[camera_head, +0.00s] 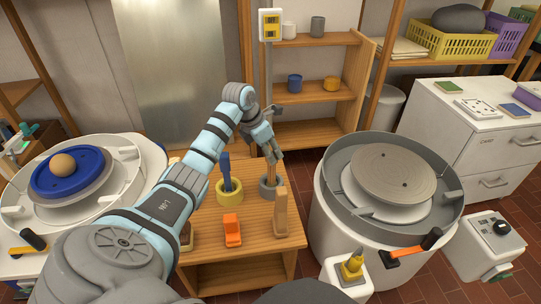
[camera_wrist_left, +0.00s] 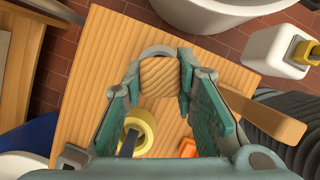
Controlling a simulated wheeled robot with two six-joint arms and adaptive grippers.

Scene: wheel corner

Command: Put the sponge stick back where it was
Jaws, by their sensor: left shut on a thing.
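The sponge stick (camera_head: 272,172) is a tan, wood-coloured stick. It stands close to upright, its lower end in or just over the grey pot (camera_head: 265,190) on the wooden stand. My left gripper (camera_head: 272,150) is shut on its upper part. In the left wrist view the stick (camera_wrist_left: 162,75) shows between the two green-padded fingers, with the grey pot's rim (camera_wrist_left: 158,50) curving behind it. The stick's lower end is hidden, so I cannot tell whether it touches the pot's bottom. My right gripper is not in view.
Pottery wheels flank the stand, one with a blue disc (camera_head: 65,185), one grey (camera_head: 393,172).

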